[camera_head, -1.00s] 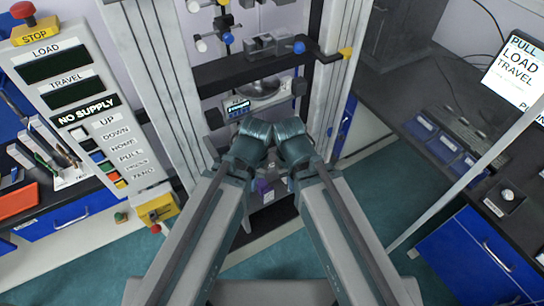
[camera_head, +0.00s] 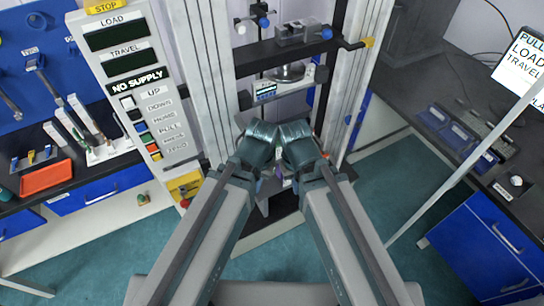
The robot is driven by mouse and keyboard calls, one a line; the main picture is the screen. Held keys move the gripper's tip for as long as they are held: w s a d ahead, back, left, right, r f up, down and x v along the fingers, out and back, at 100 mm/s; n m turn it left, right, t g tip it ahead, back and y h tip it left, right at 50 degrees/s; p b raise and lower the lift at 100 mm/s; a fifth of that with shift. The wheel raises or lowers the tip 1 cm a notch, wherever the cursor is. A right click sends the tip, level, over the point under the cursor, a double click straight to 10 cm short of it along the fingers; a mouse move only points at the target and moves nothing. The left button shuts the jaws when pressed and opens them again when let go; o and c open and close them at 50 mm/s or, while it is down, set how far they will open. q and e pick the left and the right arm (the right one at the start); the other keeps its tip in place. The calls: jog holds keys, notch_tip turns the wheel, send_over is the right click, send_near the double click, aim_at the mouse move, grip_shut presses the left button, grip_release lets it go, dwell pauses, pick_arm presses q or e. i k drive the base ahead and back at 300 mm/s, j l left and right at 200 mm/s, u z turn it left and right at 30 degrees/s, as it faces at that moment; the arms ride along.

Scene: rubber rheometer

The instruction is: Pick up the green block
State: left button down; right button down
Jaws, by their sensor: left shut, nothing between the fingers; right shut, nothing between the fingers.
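A small green item (camera_head: 143,199) shows at the left, near the white edge below the blue drawer. It is too small to tell if it is the green block, and no other clear green block is in view. My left gripper (camera_head: 261,131) is shut and empty in front of the machine frame. My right gripper (camera_head: 296,130) is shut and empty beside it on the right. Both are well to the right of the green item and apart from it.
The machine's control panel (camera_head: 124,58) and its yellow box (camera_head: 184,186) stand to the left of my arms. A red tray (camera_head: 45,178) lies on the left bench. A blue cabinet (camera_head: 480,250) stands at the right. Teal floor (camera_head: 380,175) is clear between.

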aim_at(278, 148)
jog(key=i+l+u, duration=0.35)
jog(key=l, duration=0.25)
jog(key=i+l+u, duration=0.15)
jog(key=l, duration=0.2)
jog(key=i, duration=0.05)
